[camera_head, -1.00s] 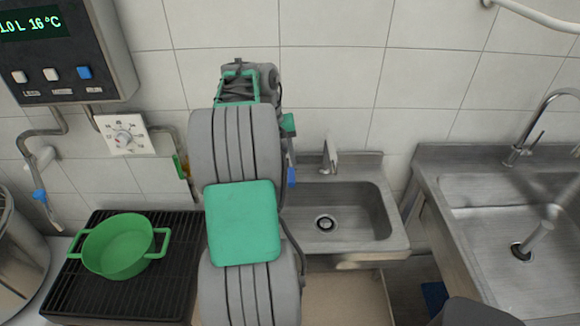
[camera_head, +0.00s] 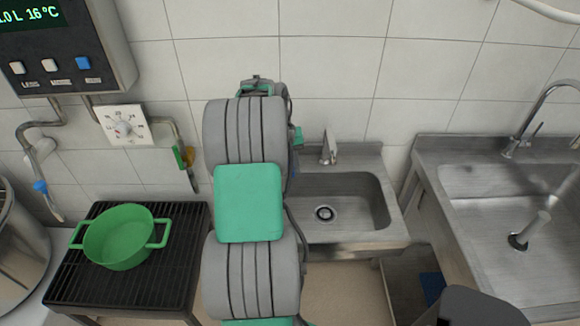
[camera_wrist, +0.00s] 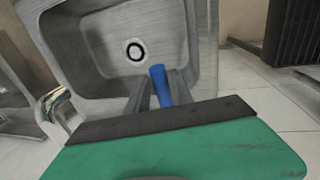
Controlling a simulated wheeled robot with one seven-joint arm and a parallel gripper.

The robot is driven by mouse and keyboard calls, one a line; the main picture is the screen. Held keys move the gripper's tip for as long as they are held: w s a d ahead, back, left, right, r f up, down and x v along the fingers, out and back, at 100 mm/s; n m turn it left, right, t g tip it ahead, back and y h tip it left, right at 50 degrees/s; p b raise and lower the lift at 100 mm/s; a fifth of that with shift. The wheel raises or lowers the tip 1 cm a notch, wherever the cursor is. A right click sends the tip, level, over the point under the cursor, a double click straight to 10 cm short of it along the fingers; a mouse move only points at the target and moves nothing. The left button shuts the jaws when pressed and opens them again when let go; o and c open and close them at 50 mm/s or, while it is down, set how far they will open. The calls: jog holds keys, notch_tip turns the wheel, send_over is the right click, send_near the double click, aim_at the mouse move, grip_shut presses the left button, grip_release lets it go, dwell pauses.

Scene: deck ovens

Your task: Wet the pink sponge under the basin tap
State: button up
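I see no pink sponge in either view. The steel basin (camera_head: 350,230) is right of my arm in the head view and fills the upper middle of the wrist view (camera_wrist: 195,70). Its short tap (camera_head: 328,152) stands at the back edge; a shiny fitting (camera_wrist: 52,108), probably this tap, shows left in the wrist view. My gripper (camera_wrist: 160,92) points down over the basin's edge region. A blue stick-like piece (camera_wrist: 159,84) shows between its grey fingers; whether it is gripped cannot be told. My arm hides the gripper in the head view.
A green pot (camera_head: 120,240) sits on a black grill (camera_head: 180,275) at the left. A larger sink (camera_head: 500,220) with a tall tap (camera_head: 530,120) is at the right. A control box (camera_head: 65,45) and dial (camera_head: 123,127) are on the tiled wall.

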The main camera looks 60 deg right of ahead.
grip_shut()
dwell(1.0)
